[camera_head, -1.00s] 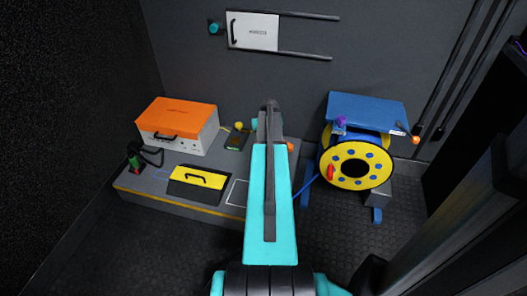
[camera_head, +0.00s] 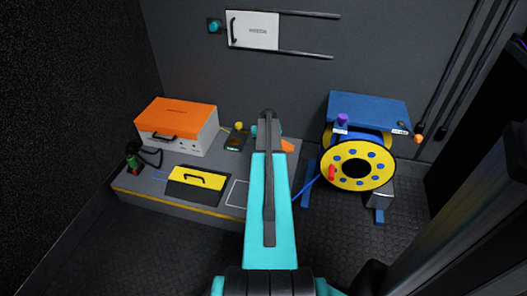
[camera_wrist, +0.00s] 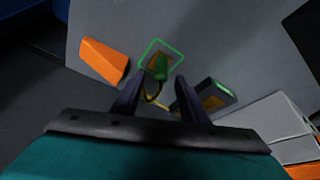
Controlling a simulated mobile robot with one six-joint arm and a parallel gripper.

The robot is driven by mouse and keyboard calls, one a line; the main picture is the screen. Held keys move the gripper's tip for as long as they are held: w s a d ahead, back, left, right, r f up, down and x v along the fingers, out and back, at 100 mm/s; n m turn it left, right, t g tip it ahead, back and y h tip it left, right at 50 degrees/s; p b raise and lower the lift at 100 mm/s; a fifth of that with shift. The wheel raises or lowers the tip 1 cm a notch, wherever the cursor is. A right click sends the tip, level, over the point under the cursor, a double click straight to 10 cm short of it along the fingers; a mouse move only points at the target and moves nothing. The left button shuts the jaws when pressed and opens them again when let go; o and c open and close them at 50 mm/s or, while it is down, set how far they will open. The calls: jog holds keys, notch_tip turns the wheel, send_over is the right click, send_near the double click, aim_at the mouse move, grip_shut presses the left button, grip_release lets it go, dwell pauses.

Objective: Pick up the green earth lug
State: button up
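The green earth lug (camera_wrist: 160,68) shows in the wrist view as a small green piece with a yellow-green lead curving down from it. It lies at a green square outline (camera_wrist: 177,47) on the grey surface. My gripper (camera_wrist: 152,82) is open, its two dark fingers spread on either side of the lead, with the lug just beyond and between the tips. Nothing is visibly held. Contact cannot be told. In the head view my arm hides the lug and the fingers.
An orange wedge (camera_wrist: 103,62) and a dark box (camera_wrist: 206,97) flank the lug. On the bench (camera_head: 150,197) are an orange-topped case (camera_head: 177,117), a black-and-yellow box (camera_head: 198,184) and a green-and-red item (camera_head: 133,160). A yellow cable reel (camera_head: 333,166) stands right.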

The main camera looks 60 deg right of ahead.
jog(key=shift+b+x, duration=1.5)
jog(key=shift+x, duration=1.05)
jog(key=shift+a, duration=0.1)
grip_shut()
jog(key=shift+r, duration=0.1)
jog(key=shift+r+p, duration=1.2)
jog(key=shift+r, duration=0.45)
jog(key=shift+s+a+r, duration=0.15)
jog(key=shift+a+r, duration=0.05)
jog(key=shift+a, duration=0.05)
jog(key=s+a+p, duration=0.1)
jog(key=s+a, duration=0.2)
jog(key=a, duration=0.1)
jog(key=s+a+p, duration=0.2)
jog(key=a, duration=0.2)
jog(key=s+a+r+p, duration=0.1)
jog(key=s+a+p, duration=0.1)
jog(key=s+a, duration=0.1)
jog(key=shift+s+a, duration=0.3)
jog(key=shift+a, duration=0.6)
